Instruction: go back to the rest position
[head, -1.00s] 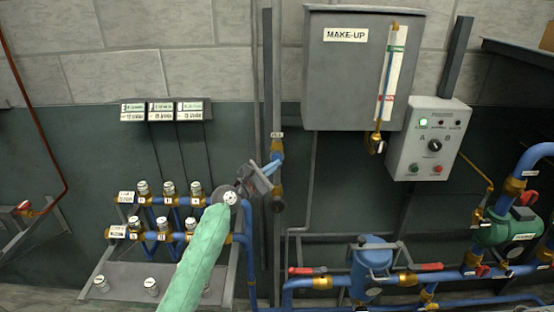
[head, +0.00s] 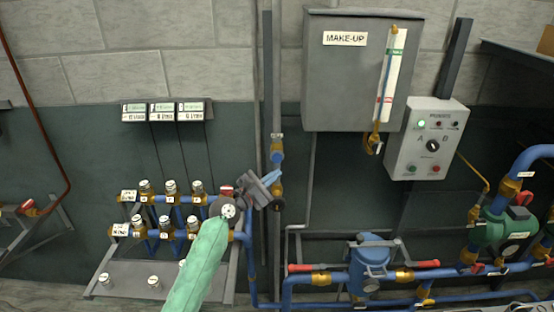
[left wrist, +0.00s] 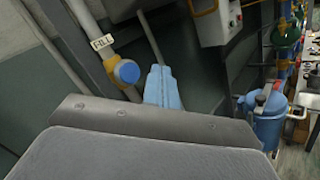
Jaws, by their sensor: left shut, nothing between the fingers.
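My left gripper (head: 272,178) is shut and empty, with its light blue fingers together in front of the vertical fill pipe. The shut fingers also show in the left wrist view (left wrist: 162,88). The fill valve (head: 277,156), a brass fitting with blue parts, sits on that pipe just above the fingers. In the left wrist view, the fill valve (left wrist: 126,72) and its FILL label (left wrist: 102,42) are left of the fingers, with a visible gap. My green-sleeved left arm comes up from the bottom of the head view. My right gripper is not in view.
A manifold of blue pipes with several capped valves (head: 170,187) stands left of the gripper. The grey MAKE-UP box (head: 350,80) and a control box (head: 430,140) hang on the wall at right. A blue strainer (head: 370,265) and green pump (head: 500,230) stand lower right.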

